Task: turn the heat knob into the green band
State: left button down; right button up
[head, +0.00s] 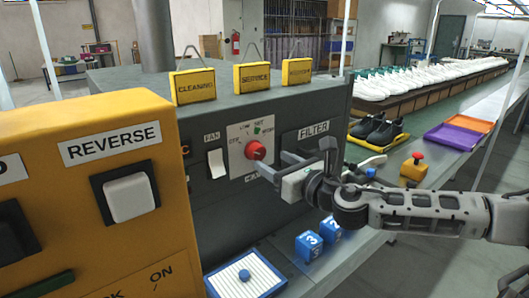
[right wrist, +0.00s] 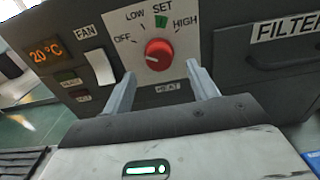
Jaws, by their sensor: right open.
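The red heat knob (head: 256,150) sits on a pale dial plate on the dark machine front. In the right wrist view the knob (right wrist: 158,55) has OFF to its left, LOW and SET above and HIGH to the upper right. A pale mark on the knob seems to face left, toward OFF. The green band (right wrist: 161,20) lies under SET, above the knob; it is small in the head view (head: 257,130). My right gripper (head: 272,162) is open in front of the dial. Its fingers (right wrist: 160,74) stand apart, below and either side of the knob, with nothing between them. My left gripper is not seen.
A white FAN switch (head: 216,163) is left of the dial, and a FILTER drawer (head: 314,131) is right of it. The yellow REVERSE box (head: 108,185) juts out at left. Blue cubes (head: 308,245) and a blue-rimmed tray (head: 244,291) lie below.

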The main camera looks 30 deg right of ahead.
aim_at(260, 154)
jog(key=shift+w+a+p, duration=0.15)
jog(key=shift+w+p, duration=0.15)
jog(key=shift+w, duration=0.8)
jog(key=shift+w+a+p, duration=0.1)
jog(key=shift+w+p, duration=0.2)
jog(key=shift+w, duration=0.8)
jog(key=c, duration=1)
